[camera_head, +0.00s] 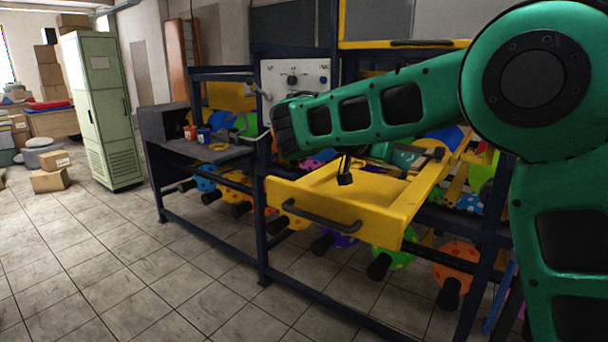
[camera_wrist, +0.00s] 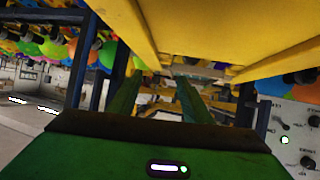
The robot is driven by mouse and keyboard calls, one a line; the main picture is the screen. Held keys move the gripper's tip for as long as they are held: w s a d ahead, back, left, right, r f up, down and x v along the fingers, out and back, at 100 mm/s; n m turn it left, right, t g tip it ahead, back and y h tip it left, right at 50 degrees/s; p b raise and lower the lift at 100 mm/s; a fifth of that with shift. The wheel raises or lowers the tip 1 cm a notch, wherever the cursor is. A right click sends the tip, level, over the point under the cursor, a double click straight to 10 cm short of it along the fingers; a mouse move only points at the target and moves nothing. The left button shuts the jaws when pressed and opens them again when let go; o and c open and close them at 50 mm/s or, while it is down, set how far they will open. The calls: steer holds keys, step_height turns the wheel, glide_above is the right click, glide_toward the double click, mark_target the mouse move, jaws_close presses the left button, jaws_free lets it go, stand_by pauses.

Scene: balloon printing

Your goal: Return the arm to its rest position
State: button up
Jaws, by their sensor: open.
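My green arm shows large at the right of the head view, with its upper link stretched left over the pulled-out yellow drawer (camera_head: 340,208). My gripper (camera_wrist: 158,88) shows in the wrist view, with two green fingers apart and nothing visible between them. Yellow panels (camera_wrist: 230,30) fill the upper part of the wrist view, close beyond the fingers. In the head view the gripper is mostly hidden behind my arm link, so its exact distance from the drawer cannot be told.
A dark blue frame (camera_head: 262,235) carries the drawer, a control panel (camera_head: 295,80) and several colourful balloons on black nozzles. A grey side table (camera_head: 205,150) holds small red and blue cups. A pale green cabinet (camera_head: 103,110) and boxes stand left.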

steer(key=s+d+f+n+g+y, duration=0.15)
steer(key=s+d+f, duration=0.25)
steer(key=s+d, duration=0.55)
steer(key=s+d+f+m+g+y, duration=0.1)
steer(key=s+d+f+g+y, duration=0.2)
steer(key=s+d, duration=0.65)
steer(key=s+f+g+y, duration=0.1)
steer(key=s+f, duration=0.3)
steer(key=s, duration=0.4)
steer(key=s+f+n+g+y, duration=0.1)
steer(key=s+f, duration=0.3)
steer(key=s, duration=0.4)
steer(key=s+f+n+g+y, duration=0.1)
steer(key=s+f+y, duration=0.2)
steer(key=s, duration=0.6)
steer(key=shift+f, duration=0.55)
steer(key=shift+d+g, duration=0.15)
steer(key=shift+g, duration=0.1)
